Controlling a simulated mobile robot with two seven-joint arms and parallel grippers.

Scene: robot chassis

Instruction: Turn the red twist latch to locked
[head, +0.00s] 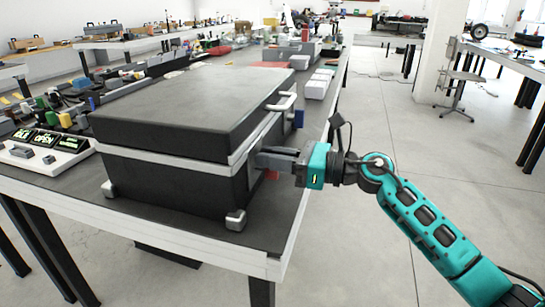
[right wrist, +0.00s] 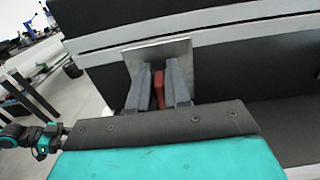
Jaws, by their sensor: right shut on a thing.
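The red twist latch (right wrist: 159,88) sits on a grey metal plate (right wrist: 160,52) on the side of a black case (head: 175,183). In the right wrist view the latch stands upright between the two grey fingers of my right gripper (right wrist: 161,84). In the head view my right gripper (head: 260,158) reaches to the right side of the case, and its fingers hide most of the latch. A bit of red (head: 272,174) shows just below them. My right gripper is shut on the latch.
The case has a closed lid (head: 195,100) with a light handle (head: 284,101), and a blue part (head: 298,118) shows on its side. It stands on a grey table (head: 200,230). Panels with lit signs (head: 45,145) lie to its left. Open floor (head: 365,150) is at right.

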